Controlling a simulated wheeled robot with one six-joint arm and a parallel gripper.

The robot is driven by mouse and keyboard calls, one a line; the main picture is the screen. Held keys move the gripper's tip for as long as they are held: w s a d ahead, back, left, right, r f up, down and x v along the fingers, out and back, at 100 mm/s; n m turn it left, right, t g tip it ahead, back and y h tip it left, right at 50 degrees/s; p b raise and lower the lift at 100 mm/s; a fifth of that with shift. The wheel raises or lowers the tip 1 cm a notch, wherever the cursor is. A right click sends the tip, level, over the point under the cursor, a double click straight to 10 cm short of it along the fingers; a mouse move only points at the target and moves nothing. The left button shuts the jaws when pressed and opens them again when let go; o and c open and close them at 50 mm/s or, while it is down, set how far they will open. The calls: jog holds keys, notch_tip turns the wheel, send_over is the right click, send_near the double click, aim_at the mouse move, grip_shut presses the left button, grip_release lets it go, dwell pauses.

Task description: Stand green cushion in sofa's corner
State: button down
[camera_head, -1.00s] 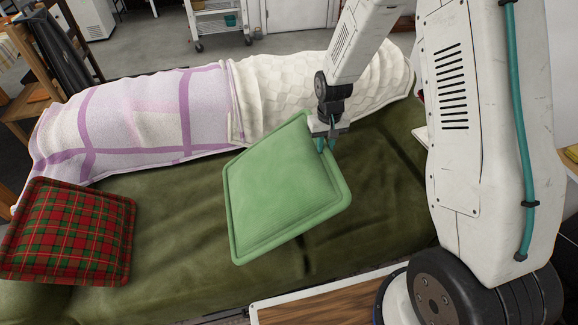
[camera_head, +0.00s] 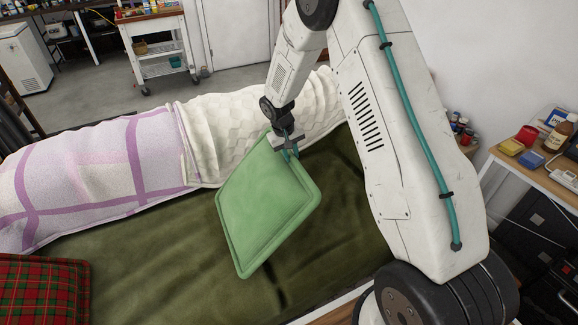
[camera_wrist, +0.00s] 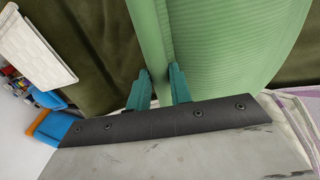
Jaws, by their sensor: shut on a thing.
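The green cushion (camera_head: 265,205) hangs tilted over the seat of the dark green sofa (camera_head: 160,245). My gripper (camera_head: 291,152) is shut on the cushion's upper right edge. In the wrist view the two teal fingers (camera_wrist: 158,88) pinch the rim of the green cushion (camera_wrist: 225,45). I cannot tell whether the cushion's lower edge touches the seat. The sofa's back is covered by a purple-and-white blanket (camera_head: 85,185) and a cream quilted one (camera_head: 225,130). The sofa's right end is mostly hidden behind my arm.
A red plaid cushion (camera_head: 40,290) lies on the sofa at the left. A wooden side table (camera_head: 520,165) with bottles and jars stands at the right, by the white wall. A white trolley (camera_head: 155,50) stands behind the sofa. The seat between the cushions is clear.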

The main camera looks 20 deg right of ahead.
jog(key=w+d+r+n+t+y, duration=0.1)
jog(key=w+d+r+n+t, duration=0.1)
jog(key=w+d+r+n, duration=0.55)
jog(key=w+d+r+n+t+y, duration=0.1)
jog(key=w+d+r+n+t, duration=0.3)
jog(key=w, duration=0.6)
jog(key=w+d+r+n+t+y, duration=0.1)
jog(key=w+d+r+n, duration=0.3)
jog(key=w+n, duration=0.35)
jog(key=w+f, duration=0.3)
jog(key=f, duration=0.6)
jog(key=shift+w+a+f, duration=0.3)
jog(key=c, duration=1.2)
grip_release()
jog(key=v, duration=0.7)
jog(key=shift+s, duration=0.1)
